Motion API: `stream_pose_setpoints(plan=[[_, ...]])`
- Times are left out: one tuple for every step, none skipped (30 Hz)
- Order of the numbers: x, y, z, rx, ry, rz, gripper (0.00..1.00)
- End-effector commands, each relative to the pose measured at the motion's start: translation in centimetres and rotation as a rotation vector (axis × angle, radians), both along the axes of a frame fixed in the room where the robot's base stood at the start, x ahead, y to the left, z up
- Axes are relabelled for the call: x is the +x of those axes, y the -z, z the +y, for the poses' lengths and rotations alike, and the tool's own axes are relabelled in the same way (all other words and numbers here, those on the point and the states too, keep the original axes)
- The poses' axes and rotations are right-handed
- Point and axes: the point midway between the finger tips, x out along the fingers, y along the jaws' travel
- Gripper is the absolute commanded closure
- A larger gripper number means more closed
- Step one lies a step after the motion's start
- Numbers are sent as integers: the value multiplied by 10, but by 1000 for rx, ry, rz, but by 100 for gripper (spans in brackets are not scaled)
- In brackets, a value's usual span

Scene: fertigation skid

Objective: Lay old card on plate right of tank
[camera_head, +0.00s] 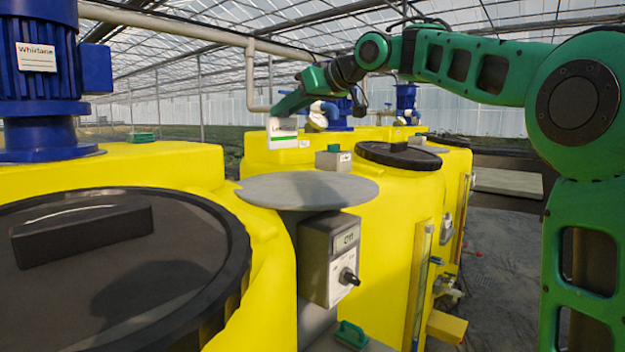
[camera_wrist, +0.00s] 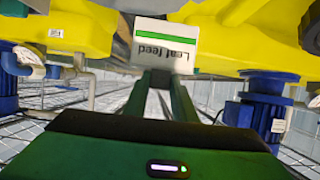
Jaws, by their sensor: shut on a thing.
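My gripper (camera_head: 284,110) is shut on a white card (camera_head: 283,136) with a green stripe, held up in the air beyond the round grey plate. In the wrist view the card (camera_wrist: 165,42) hangs at the tips of my gripper (camera_wrist: 162,76) and reads "Leaf feed", upside down. The round grey plate (camera_head: 310,190) is bare and flat, to the right of the near yellow tank (camera_head: 268,258). A second yellow tank (camera_head: 395,205) stands behind it.
A grey control box (camera_head: 329,258) with a knob hangs below the plate's front edge. A blue motor (camera_head: 45,80) with a white label stands on the near tank. Dark lids (camera_head: 110,260) top the tanks.

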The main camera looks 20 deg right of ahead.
Motion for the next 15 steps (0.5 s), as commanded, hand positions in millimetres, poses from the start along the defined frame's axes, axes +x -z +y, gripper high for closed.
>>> stream_pose_setpoints(plan=[[2, 4, -7, 0, 4, 3, 100], [3, 7, -11, 0, 4, 3, 100], [4, 11, -17, 0, 4, 3, 100], [5, 14, -23, 1, 4, 3, 100], [7, 18, -29, 1, 5, 3, 100], [8, 23, -36, 1, 3, 3, 100], [9, 26, -42, 1, 4, 2, 100], [10, 30, -48, 1, 4, 3, 100], [12, 34, -55, 0, 4, 3, 100], [13, 38, -61, 1, 4, 3, 100], [14, 42, -67, 2, 3, 3, 100], [16, 47, -74, 1, 3, 3, 100], [17, 50, -80, 0, 3, 3, 100], [18, 53, -85, 0, 3, 3, 100], [19, 56, -91, 2, 3, 2, 100]])
